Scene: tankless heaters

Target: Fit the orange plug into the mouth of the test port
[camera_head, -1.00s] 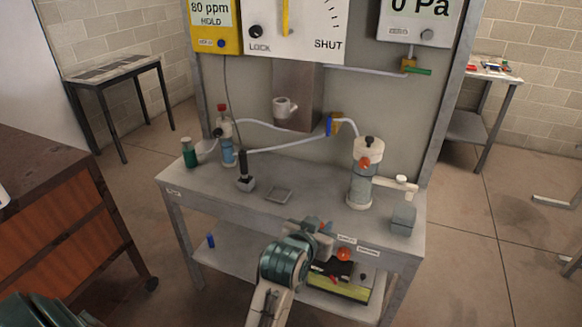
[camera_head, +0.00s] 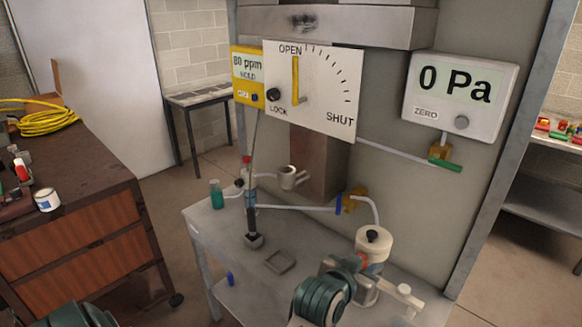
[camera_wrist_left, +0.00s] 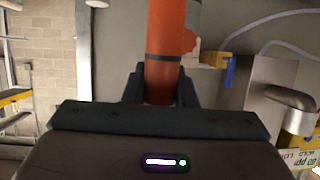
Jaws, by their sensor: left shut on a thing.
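The orange plug (camera_wrist_left: 165,45) is a cylinder with a dark band, standing up between my left gripper's dark fingers in the left wrist view. My left gripper (camera_head: 356,264) is shut on it, in front of the white-topped canister (camera_head: 373,247) in the head view. The plug is hard to tell from the canister's own orange part there. A pale elbow with a round mouth (camera_head: 289,178) on the brown duct looks like the test port. It is left of and beyond my gripper, and the plug is apart from it. My right gripper is not in view.
Pale hoses and a blue-handled valve (camera_head: 339,203) lie between duct and canister. A gauge panel (camera_head: 325,90) hangs above.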

